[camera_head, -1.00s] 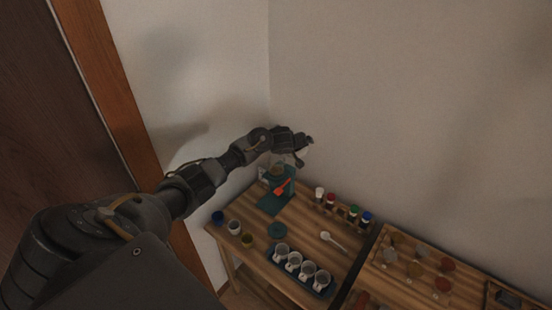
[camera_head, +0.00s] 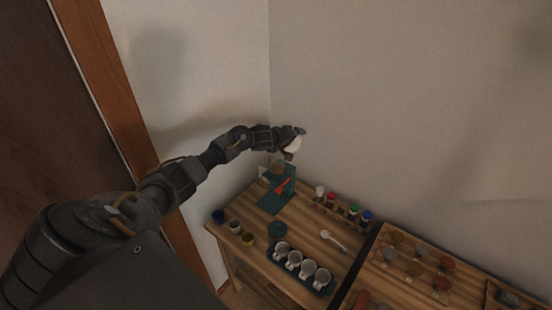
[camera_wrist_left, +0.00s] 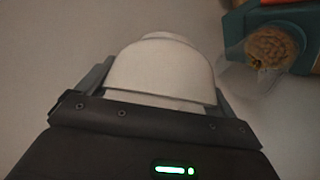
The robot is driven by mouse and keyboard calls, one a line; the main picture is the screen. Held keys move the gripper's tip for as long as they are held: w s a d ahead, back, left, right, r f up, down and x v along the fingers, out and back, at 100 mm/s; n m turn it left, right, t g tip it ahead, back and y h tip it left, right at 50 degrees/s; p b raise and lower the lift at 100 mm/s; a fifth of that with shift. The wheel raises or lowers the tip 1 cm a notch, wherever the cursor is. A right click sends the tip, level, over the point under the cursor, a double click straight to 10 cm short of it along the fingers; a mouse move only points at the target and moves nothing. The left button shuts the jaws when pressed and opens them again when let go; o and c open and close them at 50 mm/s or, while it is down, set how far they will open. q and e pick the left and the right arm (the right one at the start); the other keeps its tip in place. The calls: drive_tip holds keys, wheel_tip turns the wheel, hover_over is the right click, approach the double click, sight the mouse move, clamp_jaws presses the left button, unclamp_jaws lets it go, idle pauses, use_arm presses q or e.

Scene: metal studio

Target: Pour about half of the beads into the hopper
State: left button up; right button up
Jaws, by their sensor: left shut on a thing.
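My left gripper (camera_head: 294,141) is in the air above the hopper at the back left of the table. It is shut on a white container (camera_wrist_left: 160,72), which fills the space between the fingers in the left wrist view. The container also shows as a white shape in the head view (camera_head: 296,145). The teal hopper (camera_head: 279,188) with an orange part stands below the gripper. In the left wrist view the hopper (camera_wrist_left: 240,24) is at the upper right, with a clear funnel and brownish contents showing. I cannot see inside the container. My right gripper is out of view.
The wooden table (camera_head: 305,228) holds a tray of white cups (camera_head: 302,267), a spoon (camera_head: 333,241), a rack of coloured-cap vials (camera_head: 343,209) and several small pots (camera_head: 234,226) at the left edge. Walls stand close behind the hopper.

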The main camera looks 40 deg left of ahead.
use_arm(q)
drive_tip(key=shift+w+a, duration=0.1)
drive_tip(key=shift+a, duration=0.1)
drive_tip(key=shift+d+r, duration=0.1)
idle(0.4)
drive_tip(key=shift+b, duration=0.35)
drive_tip(key=shift+r+n+t+h, duration=0.1)
drive_tip(key=shift+n+t+h, duration=0.2)
drive_tip(key=shift+b, duration=0.4)
drive_tip(key=shift+s+a+r+t+h+b, duration=0.2)
drive_tip(key=shift+a+t+h+b, duration=0.1)
drive_tip(key=shift+b, duration=0.25)
drive_tip(key=shift+d+f+n+b, duration=0.1)
drive_tip(key=shift+f+n+b, duration=0.05)
drive_tip(key=shift+n+b, duration=0.2)
drive_tip(key=shift+s+a+f+n+t+h+b, duration=0.15)
drive_tip(key=shift+a+f+n+t+h+b, duration=0.2)
drive_tip(key=shift+b, duration=1.55)
